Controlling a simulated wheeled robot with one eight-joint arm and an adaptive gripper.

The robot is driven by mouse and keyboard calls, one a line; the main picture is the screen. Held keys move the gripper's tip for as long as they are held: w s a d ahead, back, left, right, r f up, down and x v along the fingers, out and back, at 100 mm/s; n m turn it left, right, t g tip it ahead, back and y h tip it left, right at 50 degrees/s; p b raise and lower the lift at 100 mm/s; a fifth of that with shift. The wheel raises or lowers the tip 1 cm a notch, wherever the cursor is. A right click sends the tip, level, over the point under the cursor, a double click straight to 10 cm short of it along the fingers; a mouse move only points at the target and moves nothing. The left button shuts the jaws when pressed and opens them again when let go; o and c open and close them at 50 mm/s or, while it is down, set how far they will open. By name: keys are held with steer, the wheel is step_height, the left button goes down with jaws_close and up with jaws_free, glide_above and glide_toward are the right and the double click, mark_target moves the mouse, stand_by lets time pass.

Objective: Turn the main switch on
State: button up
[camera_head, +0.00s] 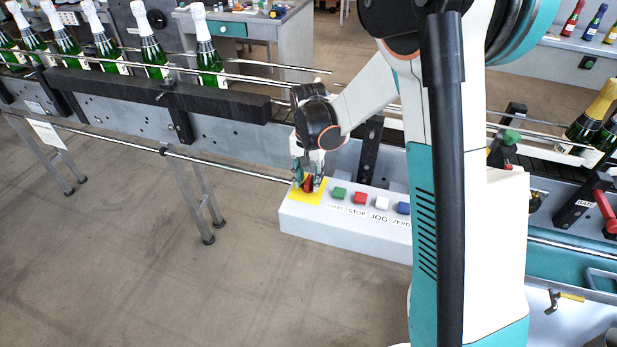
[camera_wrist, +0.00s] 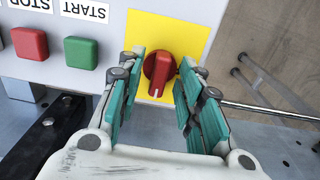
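The main switch is a red rotary knob (camera_wrist: 159,68) on a yellow plate (camera_wrist: 186,32) at the end of the grey control box. In the head view the red knob (camera_head: 308,184) shows at the box's left end, partly covered by my fingers. My gripper (camera_wrist: 160,72) is over the knob, with one teal-padded finger on each side of it. The fingers are apart. Small gaps seem to show between the pads and the knob, so it does not look clamped. The knob's ridge runs nearly along the fingers in the wrist view.
The control box (camera_head: 340,232) also carries a green START button (camera_head: 339,193), a red STOP button (camera_head: 360,197), a white JOG button (camera_head: 382,202) and a blue ZERO button (camera_head: 403,208). A conveyor with several foil-topped bottles (camera_head: 207,60) runs behind. The floor at front left is clear.

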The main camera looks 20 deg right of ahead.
mark_target(309, 181)
step_height(309, 181, up, 12)
stand_by(0.5)
stand_by(0.3)
steer(key=s+r+n+t, duration=0.35)
steer(key=s+r, duration=0.45)
steer(key=s, duration=0.4)
steer(key=s+f+n+t, duration=0.1)
steer(key=s+n+t, duration=0.2)
steer(key=s, duration=0.8)
steer(key=shift+s+a+f+n+t, duration=0.2)
steer(key=shift+n+t, duration=0.15)
steer(key=shift+n, duration=0.1)
